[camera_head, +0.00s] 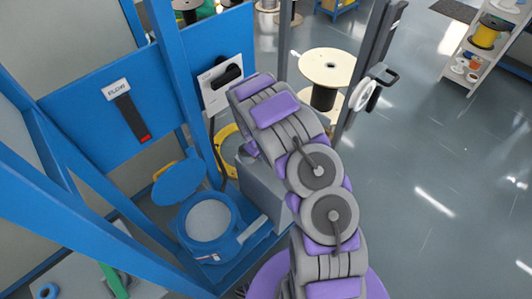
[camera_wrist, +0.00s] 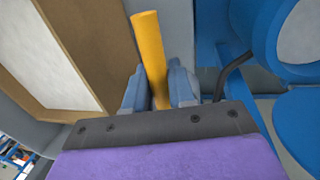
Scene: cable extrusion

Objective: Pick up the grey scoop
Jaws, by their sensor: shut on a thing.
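In the wrist view my gripper (camera_wrist: 160,88) has its two blue-grey fingers shut on a yellow bar (camera_wrist: 148,50). The bar sticks out beyond the fingertips; I cannot tell what it belongs to. In the head view my gripper is hidden behind my arm. A light grey, handle-like piece (camera_head: 252,229) lies at the right rim of the blue bin (camera_head: 184,238); it may be the grey scoop, but I cannot tell for sure. The bin holds pale material (camera_head: 208,221).
A round blue lid (camera_head: 180,183) with a yellow handle stands open behind the bin. Blue frame posts (camera_head: 178,70) and a FLOW panel (camera_head: 78,108) stand at the left. A cable spool (camera_head: 326,68) is behind my arm.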

